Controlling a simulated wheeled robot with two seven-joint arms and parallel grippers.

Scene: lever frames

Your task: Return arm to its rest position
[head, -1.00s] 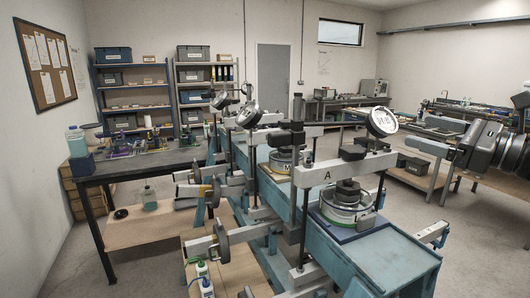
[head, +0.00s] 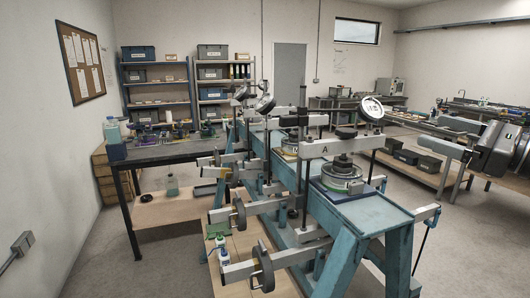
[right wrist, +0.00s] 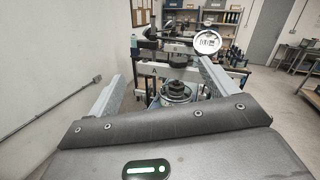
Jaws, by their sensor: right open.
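My right gripper (head: 430,131) is at the right side of the head view, its two pale fingers pointing left, spread apart and empty. In the right wrist view the open fingers (right wrist: 167,56) frame frame A from a distance. The frame marked A (head: 325,149) has a grey crossbeam, a round dial (head: 371,108) on top and dark stacked weights (head: 342,164) on a round pot. It stands on a blue bench (head: 370,214), apart from the gripper. More lever frames stand behind it. My left gripper is not in view.
Lever arms with handwheels (head: 263,268) stick out to the left of the bench. A dark table (head: 165,152) stands at the left, with shelves (head: 157,90) behind. A side bench with grey crates (head: 428,166) stands at the right. Grey floor (head: 465,250) is clear at the lower right.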

